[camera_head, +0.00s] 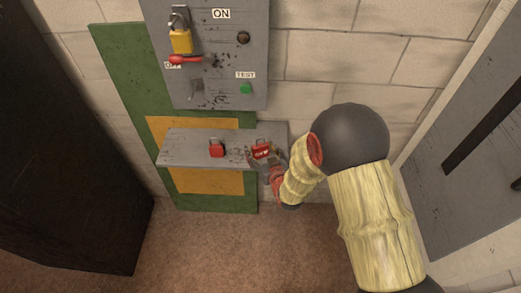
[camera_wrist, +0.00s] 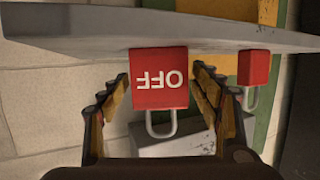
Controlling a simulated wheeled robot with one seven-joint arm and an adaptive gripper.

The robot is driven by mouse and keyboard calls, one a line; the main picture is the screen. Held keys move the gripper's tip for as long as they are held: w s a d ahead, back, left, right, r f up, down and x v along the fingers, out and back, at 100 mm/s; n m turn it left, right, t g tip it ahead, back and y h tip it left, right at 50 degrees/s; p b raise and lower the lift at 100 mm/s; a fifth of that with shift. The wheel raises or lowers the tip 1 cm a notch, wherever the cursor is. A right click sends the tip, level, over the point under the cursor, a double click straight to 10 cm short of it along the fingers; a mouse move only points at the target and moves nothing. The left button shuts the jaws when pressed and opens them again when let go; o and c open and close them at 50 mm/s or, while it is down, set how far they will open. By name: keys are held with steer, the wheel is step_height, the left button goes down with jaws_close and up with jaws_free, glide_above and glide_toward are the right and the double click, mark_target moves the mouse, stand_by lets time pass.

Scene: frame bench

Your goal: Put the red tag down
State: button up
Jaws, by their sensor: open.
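The red tag (camera_head: 262,149) with white OFF lettering is at the right part of a grey shelf (camera_head: 185,150). In the wrist view the tag (camera_wrist: 160,72) appears upside down against the shelf edge, with its grey loop hanging toward my wrist. My gripper (camera_head: 268,164) is at the tag. In the wrist view its open fingers (camera_wrist: 161,84) stand on either side of the tag, with narrow gaps. I cannot tell whether the tag's full base rests on the shelf.
A red padlock (camera_head: 216,149) stands on the shelf left of the tag and shows in the wrist view (camera_wrist: 254,68). Above is a grey switch panel (camera_head: 215,90) with a yellow padlock (camera_head: 181,41), red handle (camera_head: 184,59) and green button (camera_head: 246,88). A dark cabinet (camera_head: 70,150) stands left.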

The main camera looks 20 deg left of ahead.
stand_by(0.3)
steer(key=shift+r, duration=0.25)
steer(key=p+v, duration=0.2)
steer(key=v, duration=1)
steer(key=shift+p, duration=0.35)
steer(key=w+d+r+m+g+h, duration=0.25)
steer(key=d+r+h, duration=0.35)
steer(key=d+r, duration=0.95)
steer(key=s+d+r+m+g+h, duration=0.1)
steer(key=s+d+r, duration=0.2)
steer(key=s+d, duration=0.2)
steer(key=s+d+r+m+g, duration=0.1)
steer(key=s+d+r+m, duration=0.1)
steer(key=s, duration=0.8)
steer(key=s+d+r+m+g+h, duration=0.1)
steer(key=s+d+r, duration=0.4)
steer(key=s+d, duration=0.2)
steer(key=shift+s+d+m+g+h, duration=0.3)
steer(key=shift+s+m+g, duration=0.05)
steer(key=shift+s, duration=0.5)
